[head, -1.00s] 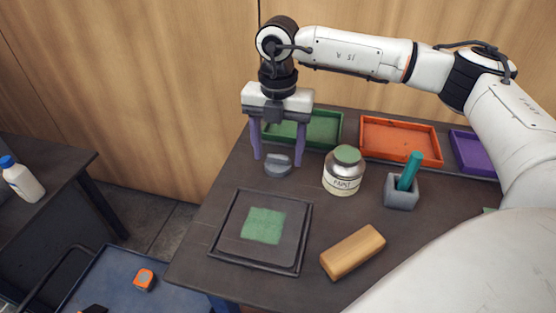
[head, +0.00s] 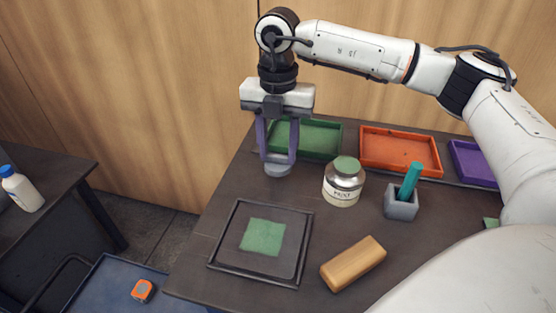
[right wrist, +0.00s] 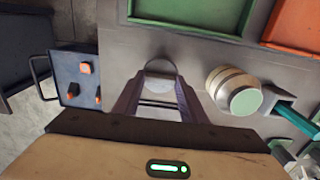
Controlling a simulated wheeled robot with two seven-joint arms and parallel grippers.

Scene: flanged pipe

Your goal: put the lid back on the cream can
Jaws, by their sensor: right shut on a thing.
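The lid (head: 277,171) is a small grey disc with a raised grip, on the dark table below my right gripper. My right gripper (head: 277,158) points down with its purple fingers shut on the lid's grip. In the right wrist view the lid (right wrist: 160,70) shows between the fingertips. The can (head: 343,183) is a silvery, cream-labelled round pot marked PAINT, with a green top face. It stands upright to the right of the lid, apart from the gripper. It also shows in the right wrist view (right wrist: 231,88). My left gripper is not in view.
Green (head: 318,155), orange (head: 437,172) and purple trays line the back. A grey holder (head: 401,208) with a teal item stands right of the can. A wooden block (head: 353,264) and a framed mat with a green square (head: 217,262) lie in front.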

